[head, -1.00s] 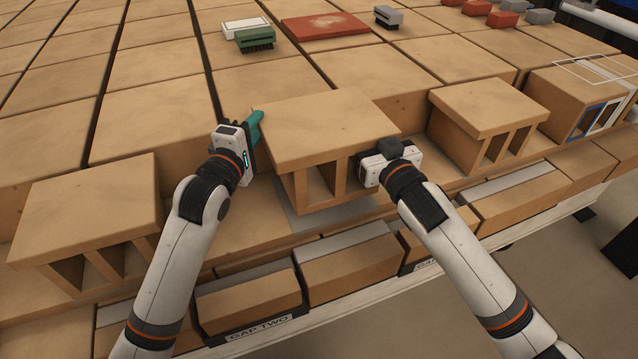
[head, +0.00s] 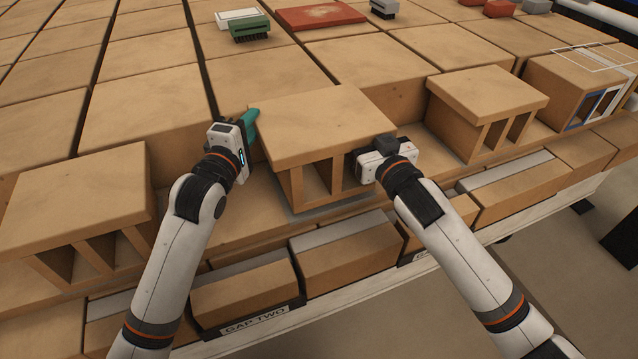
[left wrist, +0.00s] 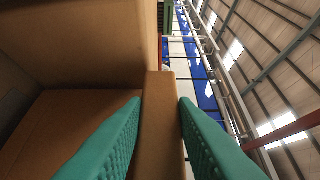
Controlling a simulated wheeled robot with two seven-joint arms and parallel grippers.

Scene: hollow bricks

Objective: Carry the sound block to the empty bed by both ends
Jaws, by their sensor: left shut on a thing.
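The sound block (head: 320,125), a tan hollow block with open cells facing me, is between my two grippers. My left gripper (head: 251,122) is shut on its left end; in the left wrist view its teal fingers (left wrist: 160,110) stand on both sides of a tan wall. My right gripper (head: 372,162) is at the block's right end; its fingers are hidden. The block looks level, over a grey bed (head: 350,206) that shows only as a thin strip under its front edge. I cannot tell whether it touches the bed.
Hollow blocks stand at left (head: 80,195) and right (head: 490,105), apart from the held block. Behind are flat tan blocks, a green brush (head: 250,30) and a red slab (head: 322,15). A label reading GAP TWO (head: 255,321) is on the front below.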

